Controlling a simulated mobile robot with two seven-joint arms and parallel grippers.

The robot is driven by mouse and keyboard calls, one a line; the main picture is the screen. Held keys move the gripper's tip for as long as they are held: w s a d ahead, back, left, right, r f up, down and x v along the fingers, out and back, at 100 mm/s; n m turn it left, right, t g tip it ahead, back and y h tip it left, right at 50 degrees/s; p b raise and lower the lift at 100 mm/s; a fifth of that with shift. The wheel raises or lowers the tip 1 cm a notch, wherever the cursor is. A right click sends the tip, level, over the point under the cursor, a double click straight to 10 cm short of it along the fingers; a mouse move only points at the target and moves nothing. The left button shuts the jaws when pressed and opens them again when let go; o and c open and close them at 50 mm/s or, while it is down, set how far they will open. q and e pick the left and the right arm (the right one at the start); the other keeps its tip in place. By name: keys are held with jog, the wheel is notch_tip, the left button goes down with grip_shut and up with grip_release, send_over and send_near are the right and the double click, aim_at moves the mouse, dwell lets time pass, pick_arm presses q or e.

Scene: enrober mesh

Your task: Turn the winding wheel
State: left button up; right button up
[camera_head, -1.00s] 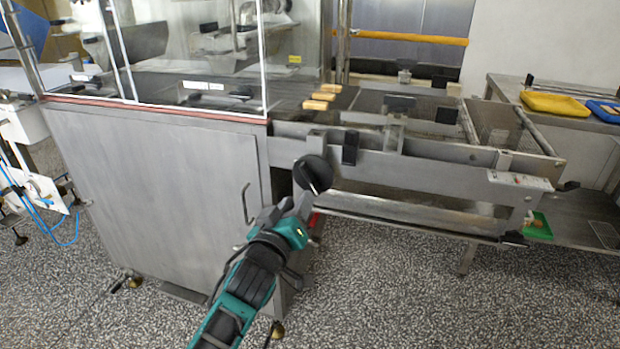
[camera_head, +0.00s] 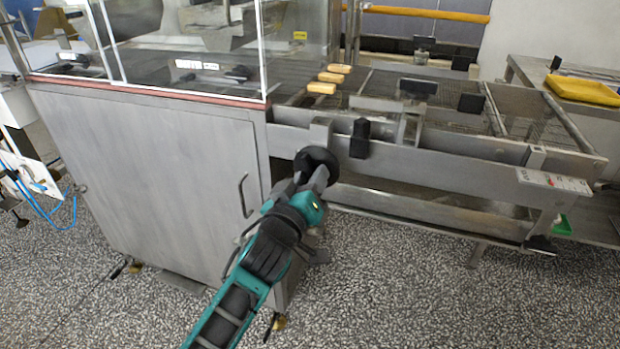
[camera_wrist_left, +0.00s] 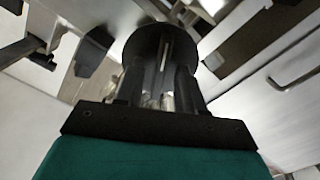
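The winding wheel (camera_head: 316,156) is a small black disc on the side of the steel machine, below the conveyor frame. It also shows in the wrist view (camera_wrist_left: 143,45), straight ahead of the fingers. My left gripper (camera_head: 311,178) is at the wheel, with its fingertips at the wheel's lower part. In the wrist view its two fingers (camera_wrist_left: 160,82) stand apart with a gap between them, and the wheel lies beyond. Whether the fingertips touch the wheel cannot be told. The wheel's mounting is hidden. My right gripper is not in view.
The steel cabinet (camera_head: 150,165) with a door handle stands left of the wheel. A black knob (camera_head: 360,138) sits right of it on the conveyor rail (camera_head: 440,160). Several yellow bars (camera_head: 322,88) lie on the conveyor mesh. The speckled floor (camera_head: 390,290) in front is clear.

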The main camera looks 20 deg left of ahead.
pick_arm(q)
grip_shut()
jog(key=shift+r+m, duration=0.1)
jog(key=shift+m, duration=0.2)
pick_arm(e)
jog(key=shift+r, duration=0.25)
pick_arm(q)
jog(key=shift+m+p, duration=3.05)
jog(key=shift+m, duration=4.65)
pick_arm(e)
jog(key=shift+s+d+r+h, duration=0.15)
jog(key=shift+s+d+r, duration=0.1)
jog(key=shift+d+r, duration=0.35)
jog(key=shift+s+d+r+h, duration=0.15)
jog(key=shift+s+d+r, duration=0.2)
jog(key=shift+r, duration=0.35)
pick_arm(q)
jog(key=shift+r, duration=0.1)
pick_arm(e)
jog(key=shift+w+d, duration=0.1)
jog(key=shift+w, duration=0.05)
pick_arm(q)
jog(key=shift+o, duration=0.2)
grip_release()
